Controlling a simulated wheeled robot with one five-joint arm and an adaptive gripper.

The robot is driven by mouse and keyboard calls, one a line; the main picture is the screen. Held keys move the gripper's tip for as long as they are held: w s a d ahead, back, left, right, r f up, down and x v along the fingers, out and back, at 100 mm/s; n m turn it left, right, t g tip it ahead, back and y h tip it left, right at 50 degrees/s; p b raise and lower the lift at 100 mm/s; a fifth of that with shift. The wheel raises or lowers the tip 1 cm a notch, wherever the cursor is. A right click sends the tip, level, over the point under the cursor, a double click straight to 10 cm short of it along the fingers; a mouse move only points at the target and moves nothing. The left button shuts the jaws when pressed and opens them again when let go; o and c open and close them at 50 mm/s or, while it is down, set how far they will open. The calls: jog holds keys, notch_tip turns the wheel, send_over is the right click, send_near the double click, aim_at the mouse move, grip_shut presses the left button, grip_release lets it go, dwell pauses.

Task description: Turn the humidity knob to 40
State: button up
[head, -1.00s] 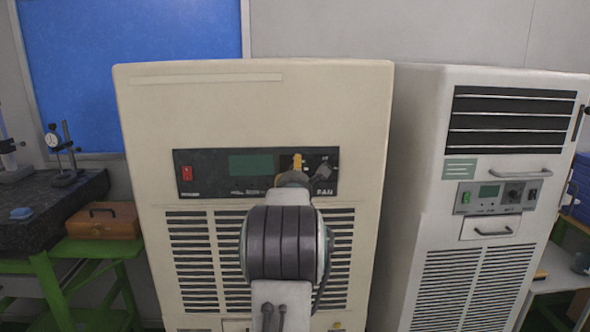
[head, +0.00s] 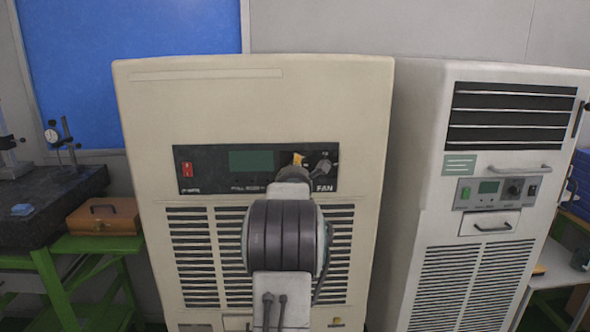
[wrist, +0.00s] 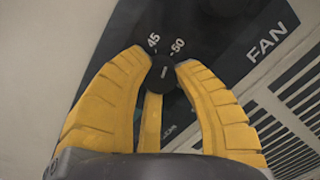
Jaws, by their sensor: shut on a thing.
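The panel (head: 215,178) on the cream cabinet carries a round black knob (wrist: 163,76), seen close up in the wrist view. The marks 45 and 50 show above the knob, and its short white line points up between them. My gripper (wrist: 162,67) has its yellow fingers shut on the knob, with two at its sides and one below. In the head view my gripper (head: 298,159) shows only as a bit of yellow at the panel. My own arm hides most of the knob there. The other numbers on the dial are not visible.
A second knob (head: 323,167) sits just right of my gripper, above the word FAN. A red switch (head: 187,169) and a green display (head: 251,161) are to the left. A white cabinet (head: 420,200) stands close on the right. Vents lie below the panel.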

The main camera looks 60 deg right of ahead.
grip_shut()
jog(key=shift+f+n+b, duration=0.15)
jog(key=shift+n+b, duration=0.25)
jog(key=shift+b, duration=0.55)
jog(key=n+b, duration=0.4)
jog(key=b, duration=0.7)
jog(key=shift+r+n+t+b, duration=0.2)
jog(key=shift+n+t+b, duration=0.1)
jog(key=shift+n+b, duration=0.3)
jog(key=o, duration=0.9)
grip_release()
jog(key=shift+w+f, duration=0.1)
